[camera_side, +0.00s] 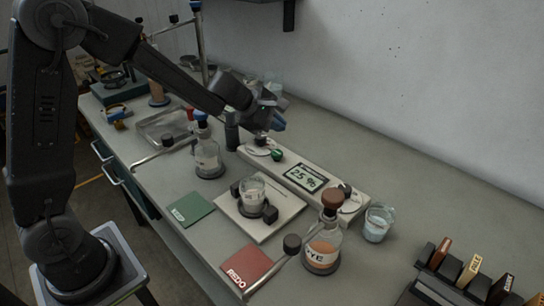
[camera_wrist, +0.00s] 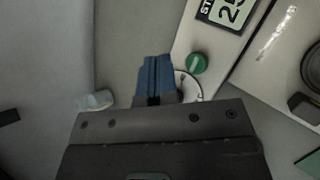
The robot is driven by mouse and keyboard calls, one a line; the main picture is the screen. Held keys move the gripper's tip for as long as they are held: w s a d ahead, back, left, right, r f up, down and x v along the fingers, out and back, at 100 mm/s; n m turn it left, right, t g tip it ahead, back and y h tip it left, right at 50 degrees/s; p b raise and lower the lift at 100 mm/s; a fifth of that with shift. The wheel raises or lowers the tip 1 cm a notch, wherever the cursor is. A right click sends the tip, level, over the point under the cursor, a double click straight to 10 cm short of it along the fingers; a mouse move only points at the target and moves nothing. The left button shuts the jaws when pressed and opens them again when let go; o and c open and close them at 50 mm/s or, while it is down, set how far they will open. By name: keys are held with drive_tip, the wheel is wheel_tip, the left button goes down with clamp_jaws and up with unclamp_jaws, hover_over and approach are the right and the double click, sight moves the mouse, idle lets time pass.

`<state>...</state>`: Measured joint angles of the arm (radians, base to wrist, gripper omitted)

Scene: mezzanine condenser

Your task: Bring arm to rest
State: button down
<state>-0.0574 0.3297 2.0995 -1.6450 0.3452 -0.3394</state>
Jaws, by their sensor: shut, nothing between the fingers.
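My gripper (camera_side: 279,123) is shut and empty, with its blue fingers pressed together. It hangs over the back of the bench, above and behind the far end of a long white control panel (camera_side: 327,201). A green knob (camera_side: 277,155) sits on the panel below it, beside a display (camera_side: 306,177) reading 25 %. In the wrist view the shut blue fingers (camera_wrist: 155,78) point up the picture, with the green knob (camera_wrist: 195,63) just to their right. Whether the fingers touch anything below cannot be told, but they look clear of the knob.
A beaker (camera_side: 252,190) stands clamped on a white plate (camera_side: 285,215). A DYE bottle (camera_side: 323,250), another bottle (camera_side: 207,160) and a beaker (camera_side: 377,224) stand nearby. A green mat (camera_side: 190,208), a red REDO mat (camera_side: 246,268) and a labelled rack (camera_side: 440,288) lie around. The wall is close behind.

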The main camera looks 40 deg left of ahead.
drive_tip(key=s+d+r+m+g+h, duration=0.1)
drive_tip(key=s+d+r+m, duration=0.2)
drive_tip(key=s+r+m, duration=0.3)
drive_tip(key=s+d+r+m+h, duration=0.1)
drive_tip(key=s+d+r+m, duration=0.35)
drive_tip(key=s+m, duration=0.2)
drive_tip(key=s+a+m+g+y, duration=0.1)
drive_tip(key=s+a+m+y, duration=0.1)
drive_tip(key=s, duration=0.7)
drive_tip(key=s+a+f+m+y, duration=0.1)
drive_tip(key=s+a+m+y, duration=0.2)
drive_tip(key=s+m, duration=0.4)
drive_tip(key=shift+s+f+g+y, duration=0.25)
drive_tip(key=shift+s+g+y, duration=0.15)
drive_tip(key=shift+s, duration=0.65)
